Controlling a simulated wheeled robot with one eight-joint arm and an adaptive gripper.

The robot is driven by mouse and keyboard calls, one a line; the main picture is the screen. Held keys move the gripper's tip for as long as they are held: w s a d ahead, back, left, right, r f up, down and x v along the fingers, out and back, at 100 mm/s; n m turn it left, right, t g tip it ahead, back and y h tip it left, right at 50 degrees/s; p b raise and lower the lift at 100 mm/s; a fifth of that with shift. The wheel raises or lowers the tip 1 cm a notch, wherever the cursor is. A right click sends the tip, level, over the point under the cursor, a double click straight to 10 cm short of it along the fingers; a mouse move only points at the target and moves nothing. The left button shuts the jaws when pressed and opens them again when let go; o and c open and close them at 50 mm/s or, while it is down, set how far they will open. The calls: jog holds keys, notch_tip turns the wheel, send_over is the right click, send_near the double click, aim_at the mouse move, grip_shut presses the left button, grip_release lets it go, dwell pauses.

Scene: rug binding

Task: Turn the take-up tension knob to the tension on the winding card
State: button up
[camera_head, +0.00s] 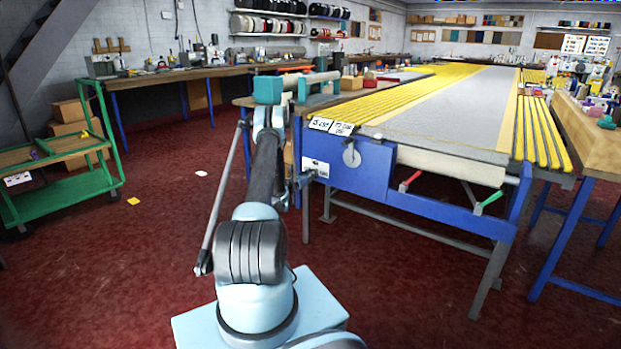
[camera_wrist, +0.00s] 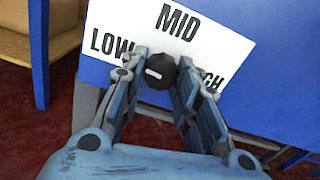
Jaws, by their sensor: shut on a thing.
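The tension knob (camera_wrist: 160,78) is round and black with a short white mark on its left part, pointing roughly toward LOW. It sits at the lower edge of a white dial plate (camera_wrist: 200,38) lettered MID at the top and LOW at the left. The right word is partly covered by a finger, only its end showing. My gripper (camera_wrist: 162,68) is shut on the knob, one finger on each side. In the head view the plate (camera_head: 316,163) is on the blue frame end. Two white cards (camera_head: 320,124) (camera_head: 342,129) lie above it; I cannot read their writing reliably.
The blue-framed table (camera_head: 372,178) carries yellow strips and grey material. A round metal disc (camera_head: 351,155) and red (camera_head: 410,181) and green (camera_head: 488,201) handles are right of the plate. A green cart (camera_head: 60,190) stands left. The red floor between is mostly clear.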

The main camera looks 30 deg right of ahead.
jog(key=shift+w+a+m, duration=0.1)
jog(key=shift+m, duration=4)
jog(key=shift+w+a+m, duration=0.1)
jog(key=shift+m, duration=4)
jog(key=shift+s, duration=0.1)
jog(key=shift+d, duration=0.1)
jog(key=o, duration=1.1)
jog(key=shift+c, duration=0.2)
jog(key=shift+r, duration=0.1)
